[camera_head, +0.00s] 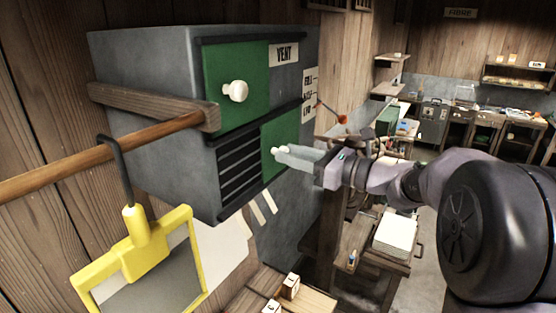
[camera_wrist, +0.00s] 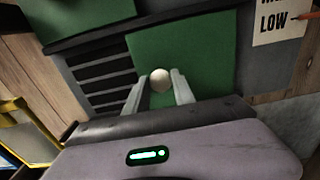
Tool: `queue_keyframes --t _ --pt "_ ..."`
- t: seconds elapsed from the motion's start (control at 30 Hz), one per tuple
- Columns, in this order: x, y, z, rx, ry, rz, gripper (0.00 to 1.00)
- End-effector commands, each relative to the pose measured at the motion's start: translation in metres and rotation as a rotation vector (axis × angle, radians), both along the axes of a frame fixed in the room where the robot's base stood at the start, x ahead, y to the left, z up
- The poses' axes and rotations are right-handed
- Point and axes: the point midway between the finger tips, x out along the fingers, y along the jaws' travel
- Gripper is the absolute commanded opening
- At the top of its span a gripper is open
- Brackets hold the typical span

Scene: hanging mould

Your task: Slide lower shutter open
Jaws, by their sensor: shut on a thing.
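The lower shutter (camera_head: 284,138) is a green panel on the front of a grey vent box (camera_head: 140,70). Dark louvre slats (camera_head: 238,168) show uncovered to its left. Its round cream knob (camera_wrist: 160,79) sits between the fingers of my gripper (camera_wrist: 161,92), which is shut on it. In the head view my gripper (camera_head: 290,153) reaches the knob from the right. The upper shutter (camera_head: 222,72) is also green, with a white knob (camera_head: 235,91), and stands above the lower one. The fingers partly hide the lower knob.
A "VENT" label (camera_head: 284,53) and a paper gauge strip (camera_head: 309,95) with a pointer (camera_head: 342,119) are on the box's right. A wooden rod (camera_head: 100,155) holds a hanging yellow frame (camera_head: 135,262) at the left. Small lettered blocks (camera_head: 290,286) lie below.

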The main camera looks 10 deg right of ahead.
Motion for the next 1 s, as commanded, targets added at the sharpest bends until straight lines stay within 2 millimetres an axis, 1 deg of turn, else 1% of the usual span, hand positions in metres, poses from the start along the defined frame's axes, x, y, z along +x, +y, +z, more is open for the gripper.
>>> queue_keyframes --t 0.1,0.2,0.57,0.6,0.67,0.7,1.0 --pt "0.010 -0.008 0.001 0.001 -0.001 -0.001 0.00" --pt "0.014 -0.011 0.001 0.000 -0.001 -0.002 0.00" --pt "0.015 -0.012 0.001 0.001 -0.003 -0.003 0.00" --pt "0.015 -0.012 0.001 0.001 -0.003 -0.003 0.36" --pt "0.015 -0.012 0.001 0.000 -0.003 -0.002 0.48" --pt "0.015 -0.012 0.001 0.001 -0.002 -0.002 0.52" --pt "0.014 -0.013 0.000 0.000 -0.001 -0.001 0.52"
